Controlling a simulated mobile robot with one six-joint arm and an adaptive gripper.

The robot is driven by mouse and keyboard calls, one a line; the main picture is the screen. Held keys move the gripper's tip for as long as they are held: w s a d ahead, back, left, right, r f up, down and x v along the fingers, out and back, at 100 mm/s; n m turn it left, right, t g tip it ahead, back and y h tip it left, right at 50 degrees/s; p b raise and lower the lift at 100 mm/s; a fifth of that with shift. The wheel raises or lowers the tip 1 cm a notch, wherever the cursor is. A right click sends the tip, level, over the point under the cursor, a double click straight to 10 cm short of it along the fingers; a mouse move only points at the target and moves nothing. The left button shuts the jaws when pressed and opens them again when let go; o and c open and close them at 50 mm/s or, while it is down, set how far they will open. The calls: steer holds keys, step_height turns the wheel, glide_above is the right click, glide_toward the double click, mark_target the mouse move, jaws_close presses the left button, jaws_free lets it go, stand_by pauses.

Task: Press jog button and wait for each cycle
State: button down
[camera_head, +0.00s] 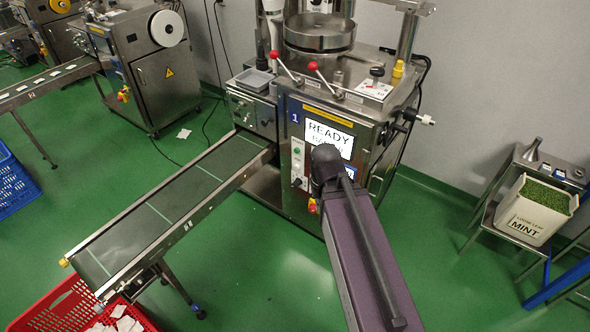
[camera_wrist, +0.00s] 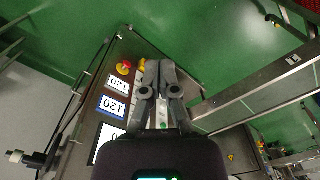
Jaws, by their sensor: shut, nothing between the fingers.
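The packing machine marked 1 (camera_head: 286,108) stands ahead of me, and its screen (camera_head: 330,138) reads READY. A white button strip (camera_head: 298,165) left of the screen carries a green button (camera_head: 297,150) and a dark control below it. I cannot tell which control is the jog button. My gripper (camera_wrist: 159,65) is shut and empty in the wrist view, in front of the strip and partly covering it. The green button (camera_wrist: 163,126) shows between the finger linkages. I cannot tell whether the fingertips touch the panel. In the head view my arm hides the fingertips.
A red and yellow emergency stop (camera_wrist: 123,68) sits close beside my fingers. The conveyor (camera_head: 165,205) runs down left to a red crate (camera_head: 75,300) holding white packets. A mint tub (camera_head: 530,210) stands on a steel stand at right. Green floor is clear between.

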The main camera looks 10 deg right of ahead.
steer(key=shift+f, duration=0.1)
steer(key=n+t+h+b, duration=0.45)
steer(key=t+b, duration=0.85)
steer(key=b, duration=2.3)
glide_toward(297, 167)
steer(key=s+d+r, duration=0.1)
steer(key=s, duration=0.5)
steer(key=w+a+f+n+t+y+b, duration=0.4)
steer(key=w+a+f+n+y+b, duration=0.1)
steer(key=b, duration=0.7)
steer(key=shift+w+a+f, duration=0.4)
steer(key=shift+w+a, duration=0.2)
steer(key=shift+a, duration=0.25)
steer(key=shift+w+d+n, duration=0.1)
steer(key=shift+n, duration=0.15)
steer(key=w+d, duration=0.6)
